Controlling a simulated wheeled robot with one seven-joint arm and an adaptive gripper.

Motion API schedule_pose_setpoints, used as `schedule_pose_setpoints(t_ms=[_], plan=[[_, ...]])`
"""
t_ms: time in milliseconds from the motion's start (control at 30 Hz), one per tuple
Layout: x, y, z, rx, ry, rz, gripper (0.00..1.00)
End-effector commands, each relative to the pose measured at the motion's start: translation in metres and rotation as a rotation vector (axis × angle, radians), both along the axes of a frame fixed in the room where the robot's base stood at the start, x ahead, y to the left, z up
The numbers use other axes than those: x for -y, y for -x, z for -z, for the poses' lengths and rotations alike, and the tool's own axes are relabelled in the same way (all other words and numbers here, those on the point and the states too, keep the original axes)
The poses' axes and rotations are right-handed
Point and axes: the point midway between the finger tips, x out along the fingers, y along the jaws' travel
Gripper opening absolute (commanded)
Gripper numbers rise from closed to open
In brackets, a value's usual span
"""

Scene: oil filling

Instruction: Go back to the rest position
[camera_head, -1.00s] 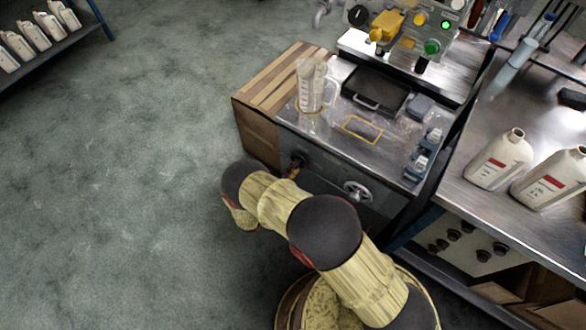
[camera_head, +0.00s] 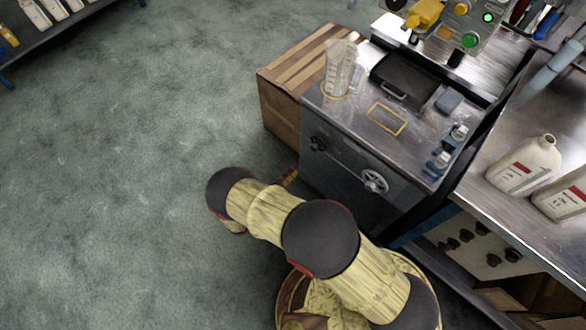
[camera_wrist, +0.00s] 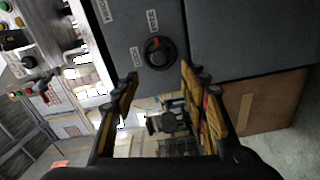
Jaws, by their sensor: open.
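My gripper (camera_wrist: 160,78) is open and empty in the wrist view, its two dark and yellow fingers spread apart. A black and red knob (camera_wrist: 159,52) on a grey panel shows beyond and between the fingers, not held. In the head view my arm is folded low in front of the grey metal cabinet (camera_head: 340,180), to the left of its handwheel (camera_head: 374,181). A small part of my gripper (camera_head: 289,177) shows just beside the cabinet's front left corner; my arm hides the rest.
A clear measuring jug (camera_head: 340,70) and a black tray (camera_head: 405,78) stand on the cabinet. White bottles (camera_head: 526,164) stand on the metal bench at the right. A wooden-topped box (camera_head: 283,108) adjoins the cabinet. The floor at left is open.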

Motion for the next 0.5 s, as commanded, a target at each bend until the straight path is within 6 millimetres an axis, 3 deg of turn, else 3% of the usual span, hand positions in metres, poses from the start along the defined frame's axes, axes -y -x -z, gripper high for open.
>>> schedule_pose_setpoints(t_ms=[500], plan=[[0.0001,-0.0003,0.0007,-0.032,0.037,-0.001,0.44]])
